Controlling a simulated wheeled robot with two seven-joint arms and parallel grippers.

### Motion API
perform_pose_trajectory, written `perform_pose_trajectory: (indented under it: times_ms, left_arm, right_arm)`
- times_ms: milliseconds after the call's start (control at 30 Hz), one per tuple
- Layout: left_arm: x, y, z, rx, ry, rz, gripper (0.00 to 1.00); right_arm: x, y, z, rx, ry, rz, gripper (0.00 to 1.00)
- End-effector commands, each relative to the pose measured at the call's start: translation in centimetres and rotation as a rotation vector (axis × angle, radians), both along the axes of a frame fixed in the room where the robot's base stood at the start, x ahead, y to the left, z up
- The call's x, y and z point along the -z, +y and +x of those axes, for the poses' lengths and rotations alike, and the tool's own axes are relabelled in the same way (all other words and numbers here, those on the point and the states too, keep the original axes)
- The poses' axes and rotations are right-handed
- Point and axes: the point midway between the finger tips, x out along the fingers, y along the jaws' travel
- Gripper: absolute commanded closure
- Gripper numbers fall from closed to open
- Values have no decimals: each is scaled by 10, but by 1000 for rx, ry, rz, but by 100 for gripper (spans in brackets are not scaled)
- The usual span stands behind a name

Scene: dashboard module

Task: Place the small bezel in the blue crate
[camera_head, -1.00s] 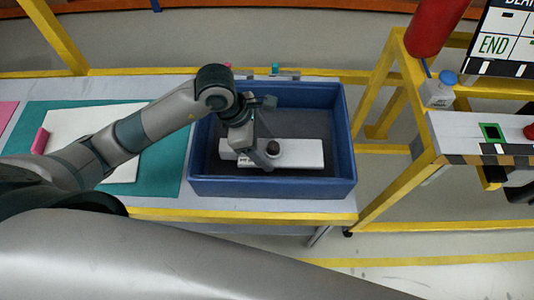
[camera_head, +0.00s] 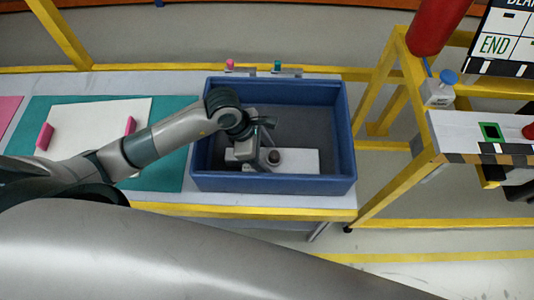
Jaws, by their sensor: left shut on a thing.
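The wrist and fingers hide part of the bezel. I cannot tell whether the bezel touches the crate floor. My right gripper is not in view.
Left of the crate, a white sheet (camera_head: 85,118) lies on a teal mat (camera_head: 178,165), with pink blocks (camera_head: 44,137) at its sides. A yellow-framed stand (camera_head: 395,190) is on the right. The crate's dark floor behind the bezel (camera_head: 310,120) is clear.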

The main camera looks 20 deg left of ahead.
Motion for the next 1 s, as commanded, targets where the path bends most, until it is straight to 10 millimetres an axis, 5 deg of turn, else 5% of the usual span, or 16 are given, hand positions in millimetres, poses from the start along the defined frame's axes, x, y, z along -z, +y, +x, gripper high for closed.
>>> perform_pose_trajectory:
  times_ms: [467,500,533,1000]
  left_arm:
    - [3,0,0,1,-2,-1,63]
    - [3,0,0,1,-1,0,30]
    - [3,0,0,1,-1,0,27]
    - [-1,1,0,0,-2,0,27]
  right_arm:
    - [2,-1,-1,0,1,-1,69]
    - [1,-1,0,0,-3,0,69]
    - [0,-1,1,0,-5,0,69]
    - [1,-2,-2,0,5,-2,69]
